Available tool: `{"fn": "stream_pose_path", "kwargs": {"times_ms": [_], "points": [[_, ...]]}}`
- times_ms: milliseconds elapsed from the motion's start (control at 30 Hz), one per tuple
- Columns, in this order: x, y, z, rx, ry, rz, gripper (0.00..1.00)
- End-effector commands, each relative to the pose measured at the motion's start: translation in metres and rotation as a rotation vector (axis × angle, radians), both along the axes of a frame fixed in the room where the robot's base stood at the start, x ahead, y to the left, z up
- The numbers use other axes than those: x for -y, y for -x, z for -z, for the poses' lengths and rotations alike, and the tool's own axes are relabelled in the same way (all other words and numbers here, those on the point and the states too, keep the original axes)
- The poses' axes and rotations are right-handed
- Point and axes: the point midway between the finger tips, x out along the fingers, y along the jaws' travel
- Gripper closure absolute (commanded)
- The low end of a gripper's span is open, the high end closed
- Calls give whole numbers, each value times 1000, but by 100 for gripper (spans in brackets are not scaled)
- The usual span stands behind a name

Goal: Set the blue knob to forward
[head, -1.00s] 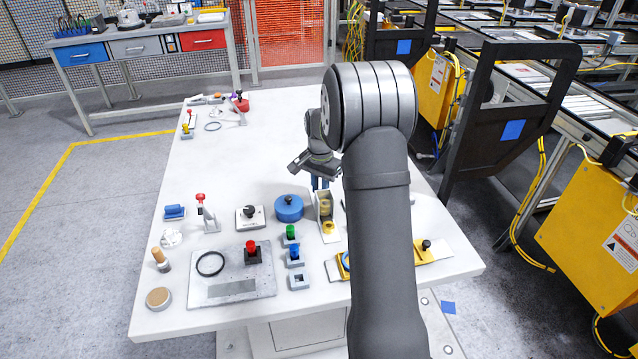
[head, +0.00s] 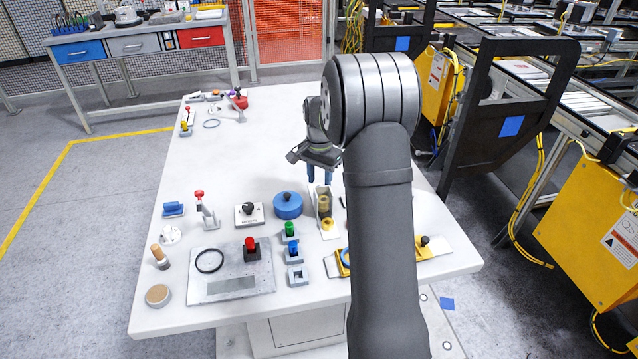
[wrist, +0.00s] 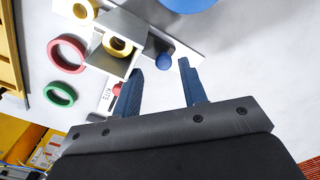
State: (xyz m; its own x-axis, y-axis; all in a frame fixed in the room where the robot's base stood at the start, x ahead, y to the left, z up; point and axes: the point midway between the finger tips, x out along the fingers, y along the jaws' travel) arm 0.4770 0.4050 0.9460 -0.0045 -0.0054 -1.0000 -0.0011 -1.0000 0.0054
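A small rounded blue knob (wrist: 164,60) shows in the wrist view, on a pale plate (wrist: 186,51) beside an open-ended box with a yellow ring inside. Which way the knob is set cannot be made out. I cannot pick it out for certain in the head view. My gripper (wrist: 160,72) is open and empty, its two dark blue fingers apart. In the wrist view the knob appears between the fingertips, but no contact is visible. In the head view my gripper (head: 319,180) hangs above the table, behind the box, with my arm hiding part of the area.
The ring box (head: 325,200) stands by a blue round lid (head: 288,206). Red (wrist: 67,53) and green (wrist: 60,94) rings lie near the box. Grey blocks with green and blue tops (head: 291,247) stand nearer the front.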

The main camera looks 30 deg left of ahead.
Motion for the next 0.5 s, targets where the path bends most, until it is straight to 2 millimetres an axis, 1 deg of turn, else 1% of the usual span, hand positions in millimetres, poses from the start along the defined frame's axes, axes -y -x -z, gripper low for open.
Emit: {"fn": "stream_pose_path", "kwargs": {"times_ms": [33, 233, 400, 500], "points": [[-1, 0, -10, 3, -3, 0, 59], [-2, 0, -40, 3, -4, -1, 59], [-2, 0, -53, 2, -4, -1, 59], [-2, 0, -56, 2, -4, -2, 59]]}}
